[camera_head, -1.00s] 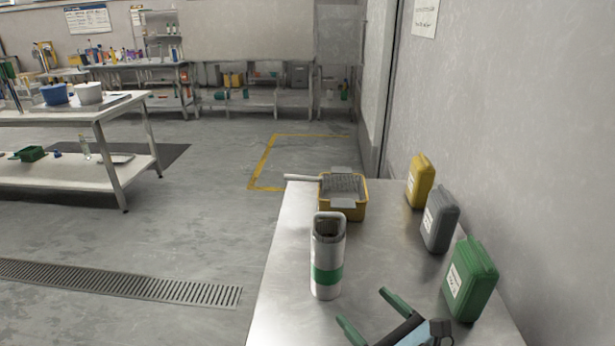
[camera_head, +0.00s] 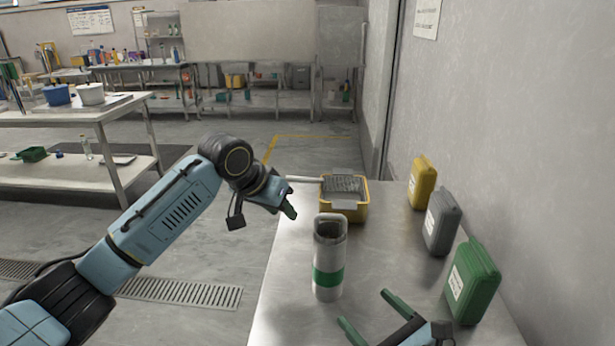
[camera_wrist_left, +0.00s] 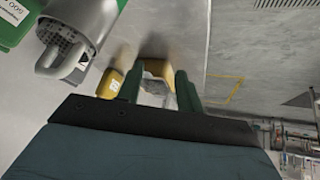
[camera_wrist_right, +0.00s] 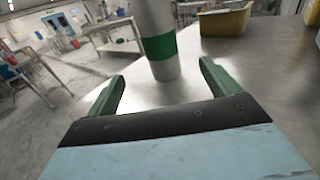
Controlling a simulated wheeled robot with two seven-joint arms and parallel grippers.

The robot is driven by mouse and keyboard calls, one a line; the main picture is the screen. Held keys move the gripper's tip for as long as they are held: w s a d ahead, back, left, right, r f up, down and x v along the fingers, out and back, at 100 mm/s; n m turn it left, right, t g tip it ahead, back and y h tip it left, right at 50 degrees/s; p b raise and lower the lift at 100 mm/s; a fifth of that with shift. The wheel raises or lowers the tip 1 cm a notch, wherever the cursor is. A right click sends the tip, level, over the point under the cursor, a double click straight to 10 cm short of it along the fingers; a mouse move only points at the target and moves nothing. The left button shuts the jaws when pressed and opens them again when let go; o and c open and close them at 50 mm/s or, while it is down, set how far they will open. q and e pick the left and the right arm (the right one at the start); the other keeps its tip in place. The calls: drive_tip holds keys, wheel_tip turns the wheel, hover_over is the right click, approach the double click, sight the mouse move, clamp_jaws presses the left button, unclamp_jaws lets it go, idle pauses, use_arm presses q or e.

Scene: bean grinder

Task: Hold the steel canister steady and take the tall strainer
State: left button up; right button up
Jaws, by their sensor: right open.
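The steel canister (camera_head: 328,255), a tall cylinder with a green band, stands upright on the table. It also shows in the right wrist view (camera_wrist_right: 155,25). The tall strainer sits inside it; its perforated top and loop handle show in the left wrist view (camera_wrist_left: 67,52). Its lower part is hidden by the canister. My left gripper (camera_head: 285,201) is open and empty, left of and beyond the canister, above the table's left edge. My right gripper (camera_head: 374,317) is open and empty at the near right of the canister, low over the table, fingers pointing toward it without touching.
A yellow bin (camera_head: 343,213) with a flat mesh strainer (camera_head: 343,184) on it, handle pointing left, stands behind the canister. Yellow (camera_head: 420,183), grey (camera_head: 442,222) and green (camera_head: 472,281) jugs line the right side by the wall. The table between canister and jugs is clear.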

sight(337, 278)
use_arm(q)
drive_tip(key=s+d+r+m, duration=0.2)
drive_tip(key=s+d+r, duration=0.1)
drive_tip(key=r, duration=0.3)
drive_tip(key=s+d+r+m+g, duration=0.1)
drive_tip(key=s+d+r, duration=0.2)
drive_tip(key=s+r, duration=0.2)
drive_tip(key=shift+s+d+r+m, duration=0.3)
drive_tip(key=shift+s+r+m, duration=0.1)
drive_tip(key=shift+r, duration=0.4)
use_arm(e)
drive_tip(key=x, duration=1.3)
drive_tip(key=shift+w, duration=0.15)
